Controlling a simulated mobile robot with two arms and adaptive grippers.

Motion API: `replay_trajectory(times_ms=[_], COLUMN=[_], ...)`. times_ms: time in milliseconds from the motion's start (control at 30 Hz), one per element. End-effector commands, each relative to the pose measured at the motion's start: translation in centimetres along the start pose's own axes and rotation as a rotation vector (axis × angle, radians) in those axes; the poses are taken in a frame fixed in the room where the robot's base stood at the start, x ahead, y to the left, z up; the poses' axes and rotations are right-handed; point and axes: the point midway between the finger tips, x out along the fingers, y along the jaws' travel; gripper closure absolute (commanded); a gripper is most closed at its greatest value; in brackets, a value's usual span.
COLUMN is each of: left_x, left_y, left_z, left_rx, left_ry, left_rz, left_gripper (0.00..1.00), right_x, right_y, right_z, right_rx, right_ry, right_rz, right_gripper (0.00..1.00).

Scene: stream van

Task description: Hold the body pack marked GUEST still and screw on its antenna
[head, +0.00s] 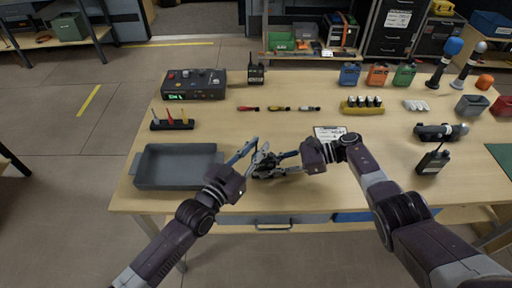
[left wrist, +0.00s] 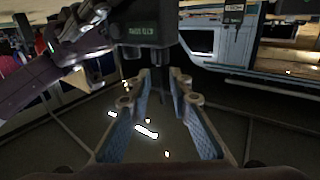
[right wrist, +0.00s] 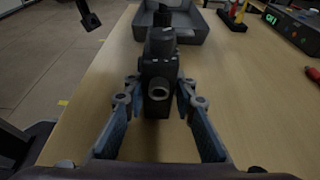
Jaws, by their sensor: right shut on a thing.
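A dark body pack (right wrist: 157,115) is between the fingers of my right gripper (right wrist: 160,108), which is shut on it. A round socket on the pack faces the right wrist camera. In the head view the pack (head: 265,163) is partly hidden by my grippers, above the front of the table. In the left wrist view a dark body with small pale lettering (left wrist: 140,30) is just past the fingertips; I cannot read it. My left gripper (head: 245,151) is open and empty beside the pack; its spread fingers also show in the left wrist view (left wrist: 158,100). No antenna shows between them.
A grey tray (head: 178,183) stands left of the grippers. A dark rack (head: 172,125) holds several coloured upright pieces behind it. A control box (head: 194,95) is further back. Another radio with an antenna (head: 433,160) stands at right.

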Motion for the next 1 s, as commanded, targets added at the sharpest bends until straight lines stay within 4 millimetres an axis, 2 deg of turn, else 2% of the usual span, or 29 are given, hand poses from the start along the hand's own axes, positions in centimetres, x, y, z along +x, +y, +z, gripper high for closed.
replay_trajectory(times_ms=[600, 933, 1000], left_x=[-0.12, -0.19, -0.19], left_y=[-0.1, -0.21, -0.2], left_z=[0.14, 0.24, 0.23], left_rx=[-0.006, 0.001, 0.001], left_ry=[-0.002, -0.006, -0.006], left_rz=[-0.279, -0.302, -0.302], left_gripper=[0.81, 0.81, 0.88], right_x=[0.03, 0.02, 0.02], right_y=[0.02, 0.02, 0.02], right_z=[-0.08, -0.07, -0.07], right_rx=[0.001, 0.001, 0.001], right_ry=[0.001, 0.001, 0.001], right_rz=[0.0, 0.0, 0.0], right_gripper=[1.0, 1.0, 1.0])
